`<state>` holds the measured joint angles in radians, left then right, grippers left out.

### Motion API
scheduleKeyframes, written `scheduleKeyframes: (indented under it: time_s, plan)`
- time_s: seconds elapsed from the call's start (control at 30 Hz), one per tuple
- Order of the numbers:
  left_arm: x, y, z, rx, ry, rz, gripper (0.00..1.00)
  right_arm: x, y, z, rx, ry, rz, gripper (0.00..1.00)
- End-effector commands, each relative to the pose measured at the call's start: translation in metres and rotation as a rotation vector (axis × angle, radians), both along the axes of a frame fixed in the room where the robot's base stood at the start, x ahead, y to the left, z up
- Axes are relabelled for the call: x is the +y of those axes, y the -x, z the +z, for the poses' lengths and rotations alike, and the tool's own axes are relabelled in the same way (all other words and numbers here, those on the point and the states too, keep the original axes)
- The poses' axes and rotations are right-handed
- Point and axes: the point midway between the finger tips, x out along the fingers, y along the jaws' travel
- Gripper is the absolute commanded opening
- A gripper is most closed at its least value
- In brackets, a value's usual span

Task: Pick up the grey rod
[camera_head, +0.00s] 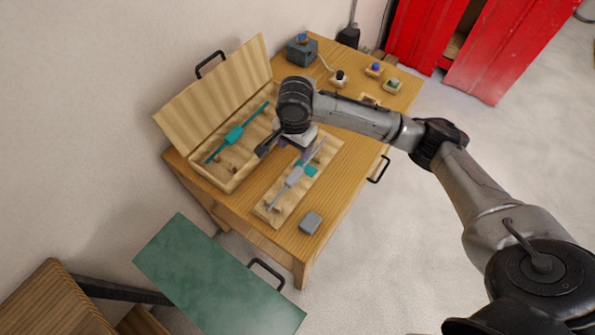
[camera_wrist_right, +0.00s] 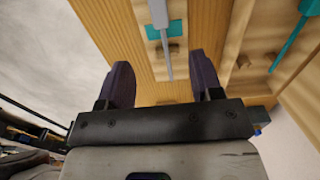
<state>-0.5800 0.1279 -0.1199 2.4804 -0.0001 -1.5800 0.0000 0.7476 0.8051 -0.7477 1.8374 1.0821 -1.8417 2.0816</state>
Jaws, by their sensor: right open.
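The grey rod (camera_head: 295,176) lies along a shallow wooden tray (camera_head: 262,208) on the table, with a small teal piece (camera_head: 312,170) beside its thick middle. My right gripper (camera_wrist_right: 163,78) is open and empty. In the head view it hangs over the far part of the tray, and the arm partly hides its fingers. In the right wrist view the grey rod (camera_wrist_right: 168,65) runs between the two fingers, its thick part near the top; contact cannot be told. My left gripper is not in view.
An open wooden box (camera_head: 206,180) with a teal rod (camera_head: 234,134) is left of the tray. A grey block (camera_head: 311,222) sits near the table's front edge. Small button boxes (camera_head: 392,85) are at the back. A green panel (camera_head: 215,275) is below the table.

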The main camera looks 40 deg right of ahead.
Motion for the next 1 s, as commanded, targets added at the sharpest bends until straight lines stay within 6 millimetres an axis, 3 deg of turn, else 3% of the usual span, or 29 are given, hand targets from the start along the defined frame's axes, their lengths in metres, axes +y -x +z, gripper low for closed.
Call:
scheduleKeyframes:
  time_s: [0.3,0.73,1.0]
  plan:
    - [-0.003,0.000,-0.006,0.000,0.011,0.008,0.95,-0.001,0.001,-0.055,0.002,0.003,-0.004,0.60]
    - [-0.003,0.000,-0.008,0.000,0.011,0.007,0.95,-0.002,0.000,-0.086,0.002,0.002,-0.004,0.60]
    - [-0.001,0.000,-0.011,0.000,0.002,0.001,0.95,-0.004,0.001,-0.120,0.002,0.002,-0.003,0.60]
